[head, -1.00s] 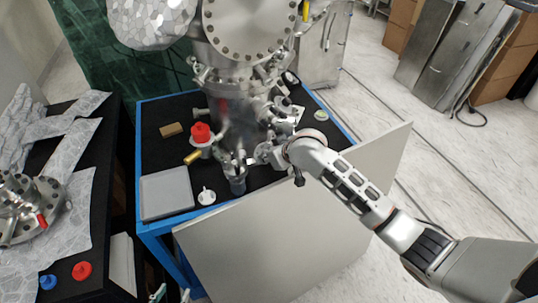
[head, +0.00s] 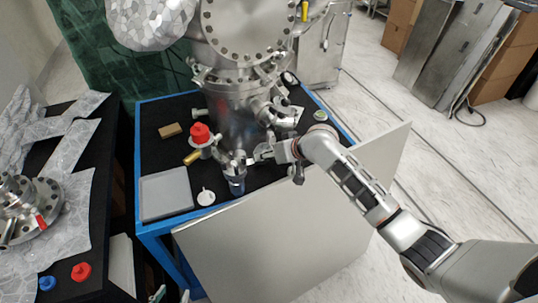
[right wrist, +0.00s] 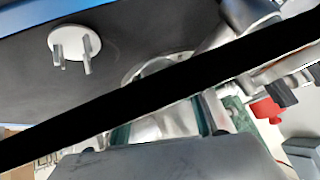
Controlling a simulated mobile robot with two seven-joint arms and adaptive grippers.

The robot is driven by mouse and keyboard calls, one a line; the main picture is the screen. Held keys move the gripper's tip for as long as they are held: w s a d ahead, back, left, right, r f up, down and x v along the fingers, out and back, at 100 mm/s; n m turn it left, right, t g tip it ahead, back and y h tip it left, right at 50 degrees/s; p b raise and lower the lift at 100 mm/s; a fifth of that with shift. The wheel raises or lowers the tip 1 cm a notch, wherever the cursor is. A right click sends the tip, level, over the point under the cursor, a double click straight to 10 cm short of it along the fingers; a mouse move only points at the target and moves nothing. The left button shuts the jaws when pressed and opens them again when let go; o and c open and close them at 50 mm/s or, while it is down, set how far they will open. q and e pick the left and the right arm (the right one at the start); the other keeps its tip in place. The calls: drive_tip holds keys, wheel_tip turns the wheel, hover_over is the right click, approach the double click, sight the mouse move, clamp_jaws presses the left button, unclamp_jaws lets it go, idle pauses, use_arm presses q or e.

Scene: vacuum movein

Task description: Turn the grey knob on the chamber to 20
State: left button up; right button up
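The steel chamber (head: 233,118) stands on the black-topped blue cart. A grey-blue cylinder (head: 237,186) with a metal top stands at its front foot; I cannot tell whether it is the grey knob, and no number scale is readable. My right gripper (head: 256,157) is right beside the cylinder's metal top, low against the chamber. In the right wrist view its fingers (right wrist: 162,125) stand apart with shiny metal between or behind them. A black bar hides the tips, so contact is unclear. My left gripper (head: 171,295) barely shows at the bottom edge, its two tips apart and empty.
On the cart are a red knob (head: 200,132), a brass-coloured piece (head: 192,158), a grey tray (head: 166,193) and a white pegged disc (head: 206,197), also in the right wrist view (right wrist: 75,42).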

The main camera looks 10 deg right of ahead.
idle(0.3)
drive_tip(key=v, duration=1.2)
